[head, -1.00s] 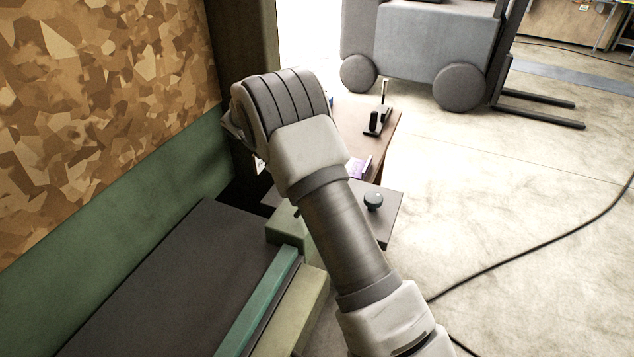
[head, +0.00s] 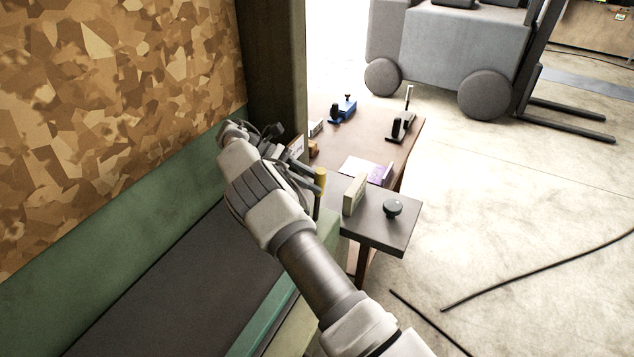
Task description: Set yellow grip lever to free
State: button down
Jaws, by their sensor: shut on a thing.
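The yellow grip lever (head: 320,178) stands near the middle of the head view, at the near left edge of the table. It has a yellow grip on a thin stem and looks roughly upright. My gripper (head: 314,182) reaches it from the left, with its dark fingers at the yellow grip. The fingers are shut on the grip. My wrist and forearm hide the lever's base and part of the fingers.
A small dark table (head: 378,226) carries a round dark knob (head: 392,208) and an upright beige block (head: 354,194). Behind are a purple-and-white item (head: 366,170), a blue device (head: 342,109) and a black clamp-like device (head: 401,127). A green-edged dark bed (head: 150,290) lies left.

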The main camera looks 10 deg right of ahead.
jog(key=shift+w+a+g+h, duration=0.2)
jog(key=shift+a+g+h, duration=0.1)
dwell(0.4)
jog(key=c, duration=0.6)
grip_release()
jog(key=shift+s+d+r+b, duration=0.25)
jog(key=shift+s+d+r, duration=0.55)
jog(key=shift+d+r, duration=1)
jog(key=shift+s+d+r+b, duration=0.3)
jog(key=shift+s+d+r, duration=0.55)
jog(key=shift+d+r, duration=0.95)
jog(key=shift+s+d+r+b, duration=0.25)
jog(key=shift+s+d+r, duration=0.55)
jog(key=shift+d+r, duration=1)
jog(key=shift+a+r, duration=0.1)
jog(key=shift+s, duration=0.1)
